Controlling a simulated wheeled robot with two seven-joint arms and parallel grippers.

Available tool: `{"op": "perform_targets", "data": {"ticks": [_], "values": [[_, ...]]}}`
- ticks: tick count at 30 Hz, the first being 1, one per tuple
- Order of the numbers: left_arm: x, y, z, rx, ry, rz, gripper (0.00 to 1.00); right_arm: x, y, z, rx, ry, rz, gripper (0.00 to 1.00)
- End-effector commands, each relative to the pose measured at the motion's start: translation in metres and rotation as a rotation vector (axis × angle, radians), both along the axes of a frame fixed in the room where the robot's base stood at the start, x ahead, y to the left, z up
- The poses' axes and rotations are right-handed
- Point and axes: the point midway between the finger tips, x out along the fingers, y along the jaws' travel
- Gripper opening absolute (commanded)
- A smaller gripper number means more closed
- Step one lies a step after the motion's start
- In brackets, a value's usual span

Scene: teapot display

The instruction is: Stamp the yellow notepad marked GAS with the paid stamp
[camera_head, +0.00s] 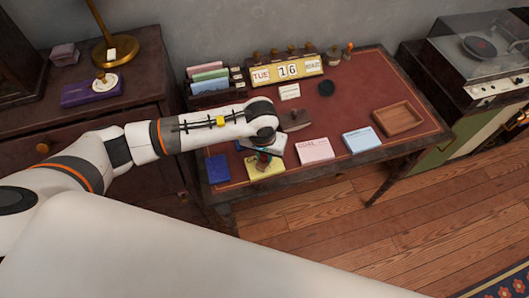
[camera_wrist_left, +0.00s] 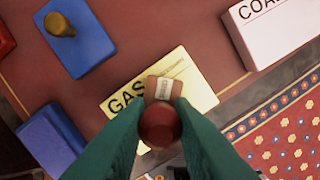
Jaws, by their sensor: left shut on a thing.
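The yellow notepad marked GAS (camera_head: 254,172) lies near the front edge of the desk, left of the pink notepad; it also shows in the left wrist view (camera_wrist_left: 198,84). My left gripper (camera_head: 262,154) is over it, with its green fingers shut on a stamp. I cannot tell whether the stamp touches the paper. The label is too small to read. My right gripper is not in view.
A pink COAL notepad (camera_head: 314,149), a light blue notepad (camera_head: 361,139) and a wooden tray (camera_head: 398,118) lie to the right. A dark blue block (camera_head: 217,168) lies left. A calendar (camera_head: 287,71) and round black pad (camera_head: 326,88) are behind.

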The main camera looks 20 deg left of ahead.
Motion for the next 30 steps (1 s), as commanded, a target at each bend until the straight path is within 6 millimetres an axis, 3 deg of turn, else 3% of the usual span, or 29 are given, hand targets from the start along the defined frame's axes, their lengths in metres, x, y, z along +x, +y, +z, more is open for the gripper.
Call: {"op": "perform_targets", "data": {"ticks": [8, 30], "values": [[-0.003, 0.001, 0.003, 0.004, 0.008, -0.002, 0.07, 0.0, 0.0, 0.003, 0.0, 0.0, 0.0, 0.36], [-0.001, 0.0, 0.064, 0.001, 0.002, -0.001, 0.07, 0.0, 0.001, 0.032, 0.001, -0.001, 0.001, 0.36]]}}
